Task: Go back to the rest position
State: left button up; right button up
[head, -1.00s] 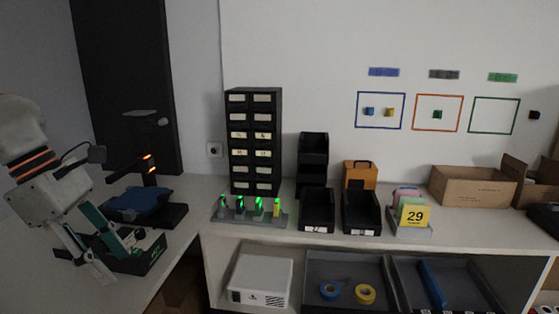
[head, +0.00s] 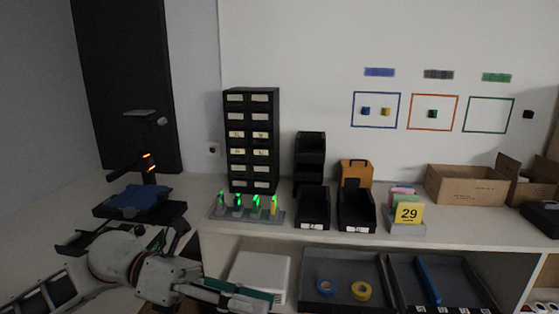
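My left gripper (head: 262,298) is low in the head view, in front of the shelf unit's left part, with its fingers pointing right. Its grey and green fingers overlap from this angle, so I cannot tell how far apart they are. I see nothing held between them. My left arm comes in from the lower left and covers part of the left table. My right gripper is not in view.
A dark stand with a blue pad (head: 140,198) is on the left table. On the counter (head: 470,231) are a drawer tower (head: 252,140), a green-lit rack (head: 247,216), black bins (head: 313,207) and a carton (head: 466,187). A white box (head: 259,272) is below, partly behind my gripper.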

pick_arm(q)
jog(key=w+a+f+n+t+y, duration=0.1)
jog(key=w+a+f+n+t, duration=0.15)
jog(key=f+n+t, duration=0.55)
jog(key=w+a+f+n+t+y, duration=0.1)
jog(key=w+n+t, duration=0.3)
jog(key=n, duration=0.8)
jog(key=w+a+f+n+t+y, duration=0.1)
jog(key=w+a+f+n+t, duration=0.1)
jog(key=f+n+t, duration=0.5)
jog(key=s+a+f+n+y, duration=0.2)
jog(key=a+f+n+y, duration=0.15)
jog(key=f+n, duration=0.3)
jog(key=s+a+f+n+y, duration=0.2)
jog(key=f+n+y, duration=0.25)
jog(key=f, duration=0.25)
jog(key=s+a+f+n+g+y, duration=0.1)
jog(key=s+a+f+n+g, duration=0.1)
jog(key=s+f, duration=0.4)
jog(key=s+a+f+n+g+y, duration=0.1)
jog(key=s+a+f+n+g, duration=0.2)
jog(key=s+f, duration=0.4)
jog(key=shift+f+n+y, duration=0.3)
jog(key=shift+f+n, duration=0.4)
jog(key=shift+f, duration=0.15)
jog(key=shift+c, duration=0.4)
